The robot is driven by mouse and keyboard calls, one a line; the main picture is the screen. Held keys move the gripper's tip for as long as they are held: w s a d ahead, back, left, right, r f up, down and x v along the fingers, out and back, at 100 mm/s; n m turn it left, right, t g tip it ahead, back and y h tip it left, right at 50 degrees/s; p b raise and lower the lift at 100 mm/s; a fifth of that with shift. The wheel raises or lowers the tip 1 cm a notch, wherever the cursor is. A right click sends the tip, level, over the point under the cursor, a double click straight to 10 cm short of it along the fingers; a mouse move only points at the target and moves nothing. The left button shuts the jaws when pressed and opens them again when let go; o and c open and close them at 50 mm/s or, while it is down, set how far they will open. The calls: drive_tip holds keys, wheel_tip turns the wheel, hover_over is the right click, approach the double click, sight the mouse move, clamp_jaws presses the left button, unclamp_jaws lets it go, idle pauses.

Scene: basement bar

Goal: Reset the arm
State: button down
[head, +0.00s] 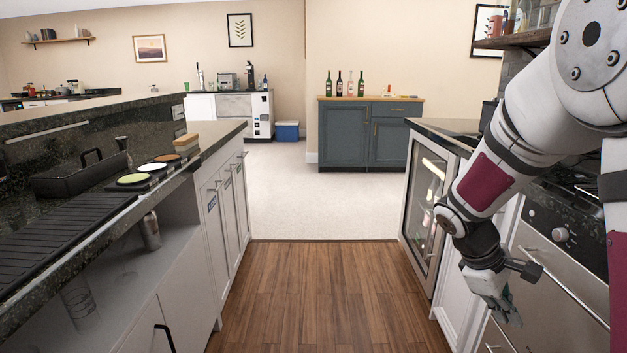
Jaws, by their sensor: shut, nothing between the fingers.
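My arm (487,178) comes in from the upper right of the head view and bends downward at its elbow and wrist. My gripper (508,318) hangs at the lower right, pointing down, shut and empty. It is in front of the white cabinet and oven fronts on the right side. No object is in its fingers. Part of the arm is cut off by the right edge of the view.
A bar counter (228,132) with a black caddy (80,180) and coasters (134,179) runs along the left. A glass-door fridge (427,205) and an oven (565,265) line the right. The wooden floor (325,290) between them is clear. A blue cabinet (345,137) with bottles stands behind.

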drive_tip(key=s+a+r+m+y, duration=0.2)
drive_tip(key=s+a+r, duration=0.25)
drive_tip(key=s, duration=0.35)
drive_tip(key=s+a+r+m+y, duration=0.1)
drive_tip(key=s+a+r+m, duration=0.25)
drive_tip(key=s+r, duration=0.35)
drive_tip(key=s+a+m+t+y, duration=0.1)
drive_tip(key=s+a+y, duration=0.1)
drive_tip(key=s+a, duration=0.45)
drive_tip(key=s+a+m+y, duration=0.1)
drive_tip(key=s+a+y, duration=0.15)
drive_tip(key=s, duration=0.65)
wheel_tip(320, 180, up, 27)
drive_tip(key=t+h+p, duration=0.1)
drive_tip(key=t+p, duration=0.3)
drive_tip(key=p, duration=2.1)
drive_tip(key=shift+w+d+p, duration=0.2)
drive_tip(key=shift+w+p, duration=0.2)
drive_tip(key=shift+w, duration=0.05)
drive_tip(key=shift+f, duration=0.1)
